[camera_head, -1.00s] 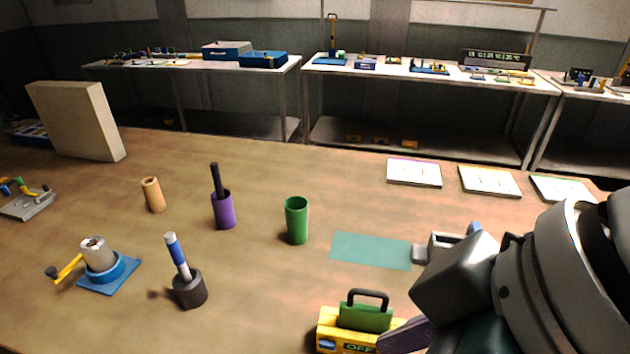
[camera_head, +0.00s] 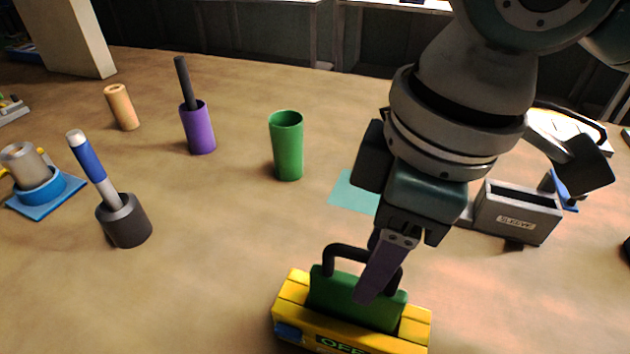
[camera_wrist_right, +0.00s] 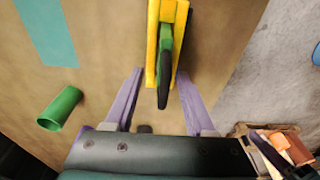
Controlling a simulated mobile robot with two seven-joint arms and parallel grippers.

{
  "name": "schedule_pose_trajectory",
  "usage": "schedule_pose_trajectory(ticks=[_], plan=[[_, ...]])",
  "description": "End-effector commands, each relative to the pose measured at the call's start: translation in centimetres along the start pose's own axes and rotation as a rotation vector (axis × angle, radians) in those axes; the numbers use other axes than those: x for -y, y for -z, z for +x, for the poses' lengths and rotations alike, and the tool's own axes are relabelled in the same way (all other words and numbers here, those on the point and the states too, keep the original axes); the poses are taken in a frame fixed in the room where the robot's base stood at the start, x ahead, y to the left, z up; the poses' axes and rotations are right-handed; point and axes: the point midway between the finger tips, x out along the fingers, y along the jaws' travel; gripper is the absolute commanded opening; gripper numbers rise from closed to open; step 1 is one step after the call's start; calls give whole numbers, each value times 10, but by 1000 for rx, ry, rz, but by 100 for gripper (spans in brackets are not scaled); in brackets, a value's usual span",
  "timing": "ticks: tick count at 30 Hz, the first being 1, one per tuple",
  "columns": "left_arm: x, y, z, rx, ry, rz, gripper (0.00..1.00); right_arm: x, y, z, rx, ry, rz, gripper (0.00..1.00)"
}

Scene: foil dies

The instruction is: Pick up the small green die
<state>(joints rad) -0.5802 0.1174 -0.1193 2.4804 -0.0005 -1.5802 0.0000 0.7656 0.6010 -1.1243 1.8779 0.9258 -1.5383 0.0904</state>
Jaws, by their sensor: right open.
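The small green die (camera_head: 330,290) is a green block with a black arched handle (camera_head: 345,252). It sits upright in a yellow holder (camera_head: 415,325) with partly cut-off lettering on its front. My right gripper (camera_head: 372,278) is open and points down at the die, one purple finger overlapping the block and handle in the head view. In the right wrist view, my right gripper's (camera_wrist_right: 160,75) two fingers lie either side of the green die (camera_wrist_right: 166,40) and its yellow holder, with gaps; neither clearly touches. My left gripper is out of view.
A green cup (camera_head: 287,150), a purple cup (camera_head: 198,130) with a black rod and a dark holder (camera_head: 125,222) with a blue-and-white tool stand left. A grey box marked SLEEVE (camera_head: 515,218) is right. A teal mat (camera_head: 350,192) lies behind the die. Table left of the die is clear.

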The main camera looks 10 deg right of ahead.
Motion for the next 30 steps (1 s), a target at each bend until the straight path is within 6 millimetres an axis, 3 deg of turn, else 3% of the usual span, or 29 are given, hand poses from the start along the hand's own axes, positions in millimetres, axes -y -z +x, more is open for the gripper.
schedule_pose_trajectory(ticks=[11, 20, 30], plan=[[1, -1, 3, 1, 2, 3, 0, 7, 3, 50, 0, -1, 1, 55], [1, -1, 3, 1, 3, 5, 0, 7, 3, 54, -2, -2, -2, 54], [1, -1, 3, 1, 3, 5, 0, 6, 3, 54, -2, -2, -1, 16]])
